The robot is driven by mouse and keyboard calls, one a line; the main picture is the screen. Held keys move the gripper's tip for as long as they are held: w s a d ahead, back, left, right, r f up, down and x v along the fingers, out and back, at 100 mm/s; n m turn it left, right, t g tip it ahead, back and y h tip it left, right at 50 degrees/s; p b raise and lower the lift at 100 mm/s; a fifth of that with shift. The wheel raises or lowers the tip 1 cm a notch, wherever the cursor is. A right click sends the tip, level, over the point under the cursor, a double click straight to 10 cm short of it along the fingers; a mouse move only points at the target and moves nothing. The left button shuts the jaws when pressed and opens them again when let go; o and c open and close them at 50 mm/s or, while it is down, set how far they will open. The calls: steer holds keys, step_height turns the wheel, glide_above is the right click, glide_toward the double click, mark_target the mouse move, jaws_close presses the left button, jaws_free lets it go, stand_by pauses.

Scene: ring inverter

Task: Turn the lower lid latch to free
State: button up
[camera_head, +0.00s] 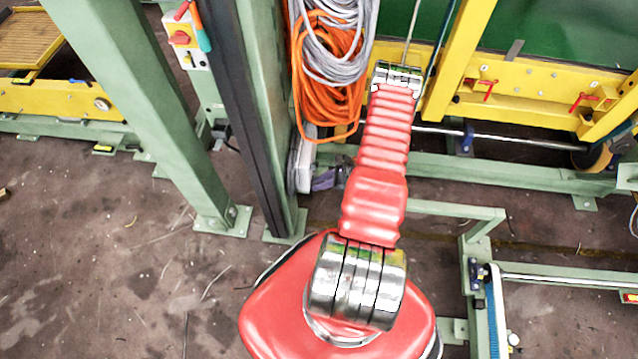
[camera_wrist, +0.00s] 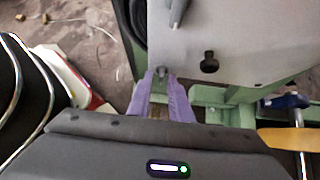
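In the wrist view a grey panel (camera_wrist: 270,40) fills the upper right. A small grey latch (camera_wrist: 161,72) sits at its lower left edge. A longer grey piece (camera_wrist: 174,12) shows near the top, and a black knob or hole (camera_wrist: 209,62) lies to the right. My gripper (camera_wrist: 161,80) has two purple fingers standing apart, with their tips on either side of the small latch. I cannot tell whether they press on it. In the head view my gripper (camera_head: 333,179) shows as a small purple patch beside a grey case (camera_head: 300,165), mostly hidden by my arm.
Orange and grey cable coils (camera_head: 330,70) hang close above the gripper. A green post (camera_head: 155,110) stands to the left, and a green and yellow frame (camera_head: 510,100) to the right. Brown floor (camera_head: 80,240) is open at left.

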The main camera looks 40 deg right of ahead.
steer(key=shift+o, duration=0.7)
steer(key=shift+r, duration=0.1)
steer(key=shift+d+r, duration=0.1)
steer(key=v, duration=1.3)
steer(key=shift+s, duration=0.15)
steer(key=shift+d+r, duration=0.1)
